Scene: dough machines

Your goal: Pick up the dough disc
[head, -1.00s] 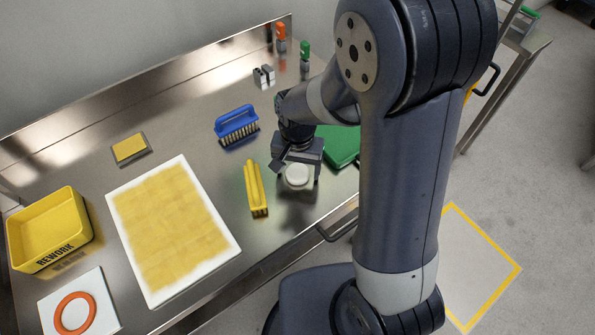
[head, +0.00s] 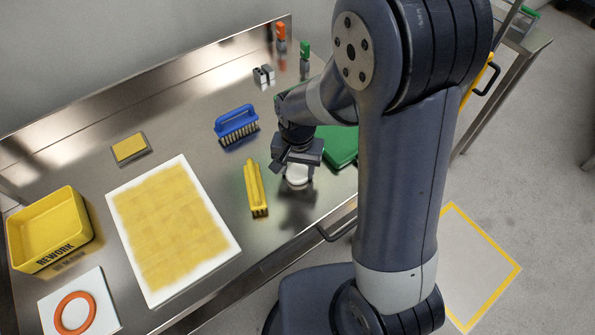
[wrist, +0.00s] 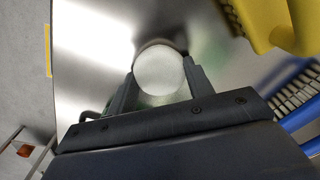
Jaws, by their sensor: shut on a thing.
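The dough disc (head: 298,182) is small, round and pale, over the steel table below my gripper (head: 296,172) in the head view. In the wrist view the disc (wrist: 160,71) sits between the two fingers of my gripper (wrist: 159,78), with a finger against each side. My gripper is shut on it. A dark shadow lies on the steel close to the disc; how high it is off the table is hard to tell. My arm hides part of the table to the right.
A yellow-handled brush (head: 256,188) lies close left of my gripper, and a blue brush (head: 236,125) stands behind it. A green item (head: 340,146) lies to the right. A floured yellow sheet on a white board (head: 232,243), a yellow REWORK bin (head: 50,240) and an orange ring (head: 75,313) are further left.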

